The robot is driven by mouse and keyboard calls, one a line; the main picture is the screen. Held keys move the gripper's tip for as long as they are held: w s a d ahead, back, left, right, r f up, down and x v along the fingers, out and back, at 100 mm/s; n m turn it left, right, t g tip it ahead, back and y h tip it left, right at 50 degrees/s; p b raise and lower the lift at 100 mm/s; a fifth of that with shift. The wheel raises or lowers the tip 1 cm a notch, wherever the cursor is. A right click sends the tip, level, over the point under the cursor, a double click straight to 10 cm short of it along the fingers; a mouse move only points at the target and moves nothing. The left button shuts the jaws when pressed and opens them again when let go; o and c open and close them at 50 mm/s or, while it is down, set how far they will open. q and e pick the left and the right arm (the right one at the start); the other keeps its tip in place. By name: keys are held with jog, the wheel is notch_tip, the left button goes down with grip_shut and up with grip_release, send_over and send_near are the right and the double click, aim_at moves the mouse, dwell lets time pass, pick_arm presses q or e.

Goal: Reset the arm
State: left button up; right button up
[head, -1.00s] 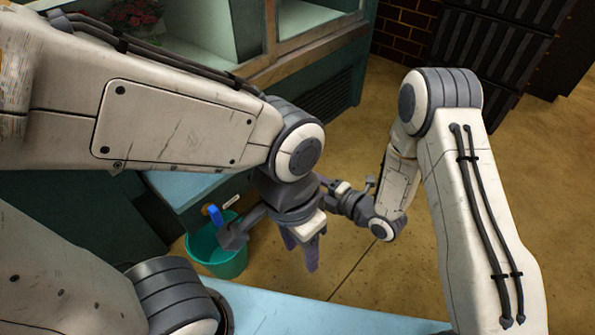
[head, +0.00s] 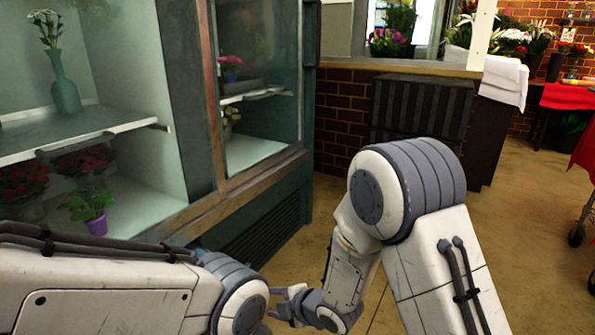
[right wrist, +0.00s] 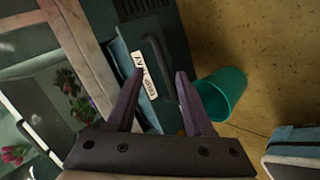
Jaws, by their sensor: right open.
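My right gripper (head: 281,302) shows small at the bottom of the head view, at the end of my bent right arm. In the right wrist view its two purplish fingers (right wrist: 159,82) are spread apart with nothing between them. My left arm comes in from the lower left of the head view. Its gripper is out of the frame.
A display cooler (head: 178,95) with flowers and a purple pot (head: 97,222) stands at the left. A dark cabinet (head: 422,108) stands against the brick wall. A teal bucket (right wrist: 225,92) is on the floor.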

jog(key=s+d+r+m+g+h+p, duration=0.2)
jog(key=s+d+r+m, duration=0.3)
jog(key=s, duration=0.4)
jog(key=s+d+r+m+g+h+p, duration=0.2)
jog(key=s+r+m+g, duration=0.1)
jog(key=s+r+m, duration=0.5)
jog(key=s+d+r+m+g+h+p, duration=0.1)
jog(key=s+d+r+m+g+h, duration=0.25)
jog(key=s, duration=0.65)
notch_tip(320, 180, up, 39)
jog(key=t+y+p, duration=0.1)
jog(key=p, duration=3.7)
jog(key=shift+w, duration=0.2)
jog(key=shift+a, duration=0.1)
